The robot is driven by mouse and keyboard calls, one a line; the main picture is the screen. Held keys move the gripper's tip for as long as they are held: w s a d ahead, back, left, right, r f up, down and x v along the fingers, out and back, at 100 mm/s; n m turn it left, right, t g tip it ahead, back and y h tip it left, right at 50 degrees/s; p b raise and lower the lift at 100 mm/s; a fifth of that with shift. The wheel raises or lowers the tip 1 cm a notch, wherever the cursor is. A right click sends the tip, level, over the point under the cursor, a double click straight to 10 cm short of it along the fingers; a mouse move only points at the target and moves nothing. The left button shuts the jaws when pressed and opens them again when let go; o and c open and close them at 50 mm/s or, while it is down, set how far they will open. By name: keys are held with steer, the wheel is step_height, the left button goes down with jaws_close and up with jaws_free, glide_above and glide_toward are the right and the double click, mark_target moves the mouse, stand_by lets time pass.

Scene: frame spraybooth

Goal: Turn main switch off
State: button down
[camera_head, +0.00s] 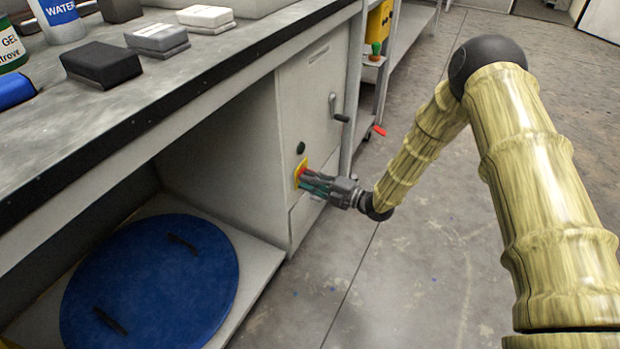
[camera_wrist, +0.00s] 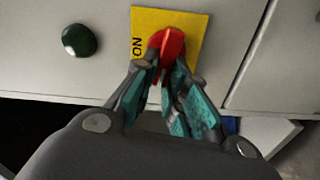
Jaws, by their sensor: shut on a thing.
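The main switch is a red rotary handle (camera_wrist: 167,44) on a yellow plate (camera_wrist: 194,24) on the grey cabinet front. The letters "ON" show on the left part of the plate in the wrist view. In the head view the yellow plate (camera_head: 299,172) sits low on the cabinet's end panel. My gripper (camera_wrist: 168,72) is shut on the red handle, with one teal-padded finger on each side of it. In the head view my gripper (camera_head: 312,181) reaches the plate from the right and hides most of the handle.
A dark green round button (camera_wrist: 79,40) is left of the plate. A crank handle (camera_head: 336,108) sticks out of the panel above. A blue round lid (camera_head: 150,285) lies on the low shelf. The worktop (camera_head: 150,100) overhangs at left. The floor at right is open.

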steer(key=shift+f+n, duration=0.25)
steer(key=shift+n, duration=0.85)
steer(key=c, duration=1.4)
jaws_free()
steer(key=shift+c, duration=0.2)
steer(key=v, duration=1.2)
steer(key=shift+f, duration=0.15)
